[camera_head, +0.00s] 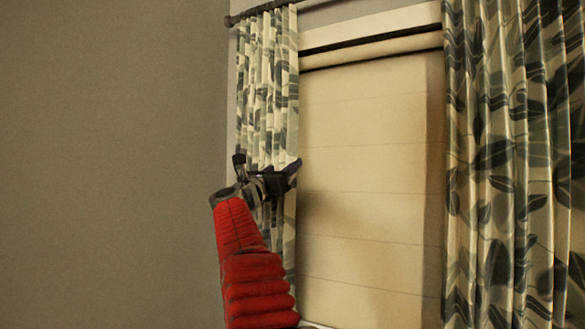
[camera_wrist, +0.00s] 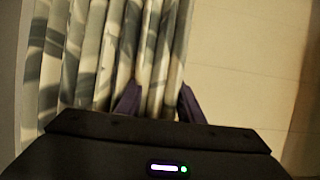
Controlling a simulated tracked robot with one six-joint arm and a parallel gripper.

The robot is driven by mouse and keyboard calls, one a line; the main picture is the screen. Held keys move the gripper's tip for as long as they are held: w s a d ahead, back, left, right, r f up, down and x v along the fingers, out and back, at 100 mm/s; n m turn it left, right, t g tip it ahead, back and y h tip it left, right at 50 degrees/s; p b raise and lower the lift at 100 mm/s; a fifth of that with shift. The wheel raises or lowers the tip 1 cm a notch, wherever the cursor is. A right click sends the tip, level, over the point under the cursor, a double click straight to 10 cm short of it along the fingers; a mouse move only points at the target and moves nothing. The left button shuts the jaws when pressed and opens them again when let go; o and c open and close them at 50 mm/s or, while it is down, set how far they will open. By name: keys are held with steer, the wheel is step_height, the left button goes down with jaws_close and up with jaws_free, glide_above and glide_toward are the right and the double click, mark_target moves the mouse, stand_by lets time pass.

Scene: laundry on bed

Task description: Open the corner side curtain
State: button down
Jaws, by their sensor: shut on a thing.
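The corner side curtain (camera_head: 268,95), pale with grey-green leaf print, hangs in narrow folds at the left end of the rod, beside the corner wall. My gripper (camera_head: 266,165) is at its middle height, in front of the fabric. In the wrist view the curtain (camera_wrist: 95,60) fills the left and middle. Its folds run between the two dark purple fingers of my gripper (camera_wrist: 158,100), which is shut on part of the cloth near its right edge. The exact hold on the fabric is hidden. My red arm covers part of the lower curtain.
A cream blind (camera_head: 365,180) covers the window to the right of the curtain. A second leaf-print curtain (camera_head: 510,170) hangs at the far right. The curtain rod (camera_head: 232,20) shows at the top left. A plain grey-brown wall (camera_head: 110,160) is on the left.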

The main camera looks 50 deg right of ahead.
steer(key=c, duration=1.2)
jaws_free()
steer(key=shift+s, duration=0.1)
steer(key=shift+a, duration=0.15)
steer(key=v, duration=1.3)
steer(key=shift+a, duration=0.25)
steer(key=shift+f, duration=0.1)
steer(key=shift+m, duration=0.3)
